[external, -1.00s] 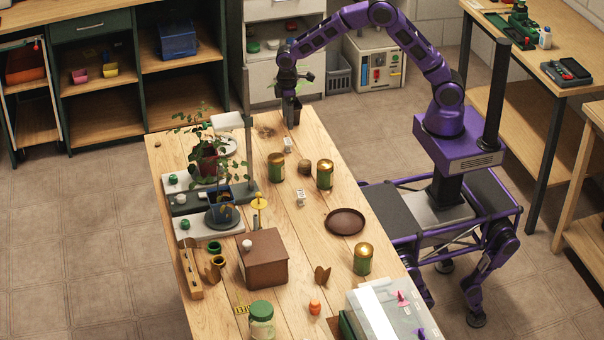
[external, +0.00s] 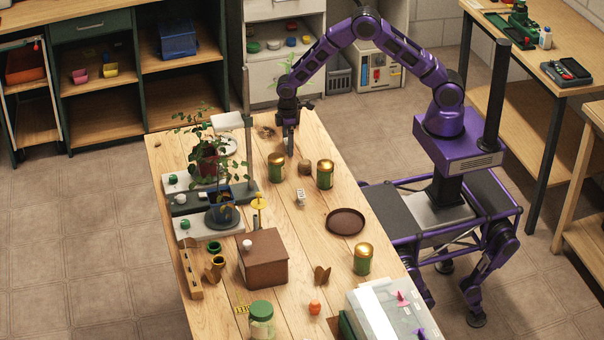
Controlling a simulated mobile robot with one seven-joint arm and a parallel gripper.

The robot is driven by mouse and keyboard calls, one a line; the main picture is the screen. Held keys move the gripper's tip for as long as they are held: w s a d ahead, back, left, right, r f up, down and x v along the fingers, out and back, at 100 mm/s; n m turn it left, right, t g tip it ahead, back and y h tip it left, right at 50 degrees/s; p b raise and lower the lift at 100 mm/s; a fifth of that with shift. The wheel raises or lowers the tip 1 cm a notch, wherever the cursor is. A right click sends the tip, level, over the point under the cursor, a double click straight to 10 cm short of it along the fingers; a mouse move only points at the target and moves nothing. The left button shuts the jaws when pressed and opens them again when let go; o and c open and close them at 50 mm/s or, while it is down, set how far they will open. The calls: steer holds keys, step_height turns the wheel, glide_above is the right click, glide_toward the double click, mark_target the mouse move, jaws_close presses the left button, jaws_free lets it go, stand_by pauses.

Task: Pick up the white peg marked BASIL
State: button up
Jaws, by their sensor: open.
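A small white block-like piece with dark marks (external: 300,197) stands on the wooden table; its lettering is too small to read. A second white piece, seen earlier farther back on the table, is hidden behind my gripper. My gripper (external: 290,148) points down at that spot, at or just above the tabletop. It is open, and whether the hidden piece is between the fingers cannot be told. I cannot tell which white piece says BASIL.
Green-and-gold cans (external: 276,168) (external: 325,175) stand close to my gripper, with a brown round piece (external: 305,168) between them. A potted plant (external: 208,160) and a lamp-like stand (external: 229,121) are to the left. A brown dish (external: 345,221) lies to the right, a brown box (external: 264,260) nearer.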

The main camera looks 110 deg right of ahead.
jaws_close()
stand_by(0.3)
steer(key=shift+r, duration=0.15)
